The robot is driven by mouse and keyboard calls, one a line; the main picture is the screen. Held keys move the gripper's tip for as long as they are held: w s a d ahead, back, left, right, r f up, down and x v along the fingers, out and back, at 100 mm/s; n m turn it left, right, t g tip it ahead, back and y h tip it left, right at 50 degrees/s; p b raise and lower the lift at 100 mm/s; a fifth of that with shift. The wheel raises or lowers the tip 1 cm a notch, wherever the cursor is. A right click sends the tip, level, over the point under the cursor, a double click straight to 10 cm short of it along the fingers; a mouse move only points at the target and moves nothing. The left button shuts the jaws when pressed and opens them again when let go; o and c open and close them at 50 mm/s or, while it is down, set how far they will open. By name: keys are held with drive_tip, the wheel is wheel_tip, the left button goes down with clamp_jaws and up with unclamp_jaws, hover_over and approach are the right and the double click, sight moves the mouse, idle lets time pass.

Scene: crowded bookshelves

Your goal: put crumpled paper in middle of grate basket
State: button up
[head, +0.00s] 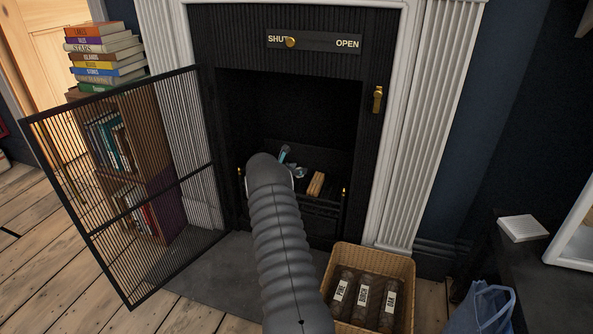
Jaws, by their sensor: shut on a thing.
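My arm reaches into the open fireplace, and my gripper (291,161) is over the grate basket (322,207), mostly hidden behind my own arm. Small pale blue parts show at its tip. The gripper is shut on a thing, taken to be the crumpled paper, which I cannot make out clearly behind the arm. The grate basket is dark metal with front bars and small brass knobs at its front corners. A light wooden piece (316,184) lies in it, right of my gripper. The left part of the basket is largely covered by my arm.
A black mesh screen (130,190) stands swung open at left. A blue bag (485,310) is at lower right.

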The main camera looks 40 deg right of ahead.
drive_tip(key=shift+f+b, duration=0.3)
drive_tip(key=shift+f, duration=0.1)
drive_tip(key=o, duration=0.8)
drive_tip(key=shift+r, duration=0.15)
